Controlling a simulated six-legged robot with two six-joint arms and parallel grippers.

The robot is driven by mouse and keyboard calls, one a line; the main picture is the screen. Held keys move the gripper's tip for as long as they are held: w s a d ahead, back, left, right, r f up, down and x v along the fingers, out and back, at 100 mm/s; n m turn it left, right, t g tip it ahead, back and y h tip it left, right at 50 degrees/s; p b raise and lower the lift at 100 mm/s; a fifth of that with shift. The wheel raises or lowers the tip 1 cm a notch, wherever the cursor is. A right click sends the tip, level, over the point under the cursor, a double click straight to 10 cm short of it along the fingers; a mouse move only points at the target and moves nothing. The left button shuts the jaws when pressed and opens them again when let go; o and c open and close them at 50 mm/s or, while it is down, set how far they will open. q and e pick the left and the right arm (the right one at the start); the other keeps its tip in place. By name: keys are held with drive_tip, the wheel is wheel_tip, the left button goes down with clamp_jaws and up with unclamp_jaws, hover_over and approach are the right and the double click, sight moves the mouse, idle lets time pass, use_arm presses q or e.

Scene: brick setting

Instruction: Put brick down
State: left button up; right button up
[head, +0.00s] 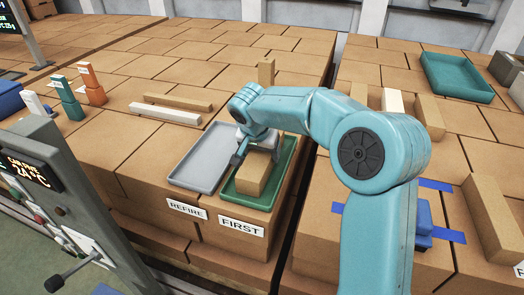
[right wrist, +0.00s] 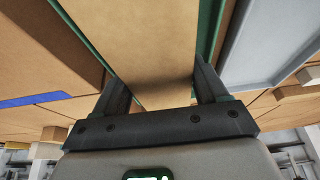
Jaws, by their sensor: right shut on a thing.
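A tan brick (head: 254,177) is at the green tray (head: 229,195) labelled FIRST in the head view. My right gripper (head: 256,149) is above the brick's far end and shut on it. In the right wrist view the brick (right wrist: 155,45) sits between the two fingers of my right gripper (right wrist: 162,88), with green tray edges on both sides. The arm partly hides the brick's far end, and I cannot tell whether its underside touches the tray floor. My left gripper is in neither view.
A grey tray (head: 203,157) labelled REFIRE lies just left of the green tray and looks empty. Tan and white bars (head: 165,112) lie behind it. A teal tray (head: 456,77) is at the back right. A control panel (head: 55,190) stands at the left.

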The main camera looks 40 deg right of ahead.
drive_tip(key=shift+s+d+r, duration=0.1)
drive_tip(key=shift+s+d, duration=0.05)
drive_tip(key=shift+s, duration=0.05)
drive_tip(key=shift+w+f, duration=0.1)
drive_tip(key=shift+f, duration=0.1)
drive_tip(key=o, duration=1.5)
drive_tip(key=shift+w, duration=0.1)
drive_tip(key=shift+o, duration=0.3)
drive_tip(key=shift+r, duration=0.4)
drive_tip(key=v, duration=1.1)
drive_tip(key=shift+s+r+b, duration=0.2)
drive_tip(key=shift+s+b, duration=0.05)
drive_tip(key=shift+b, duration=0.2)
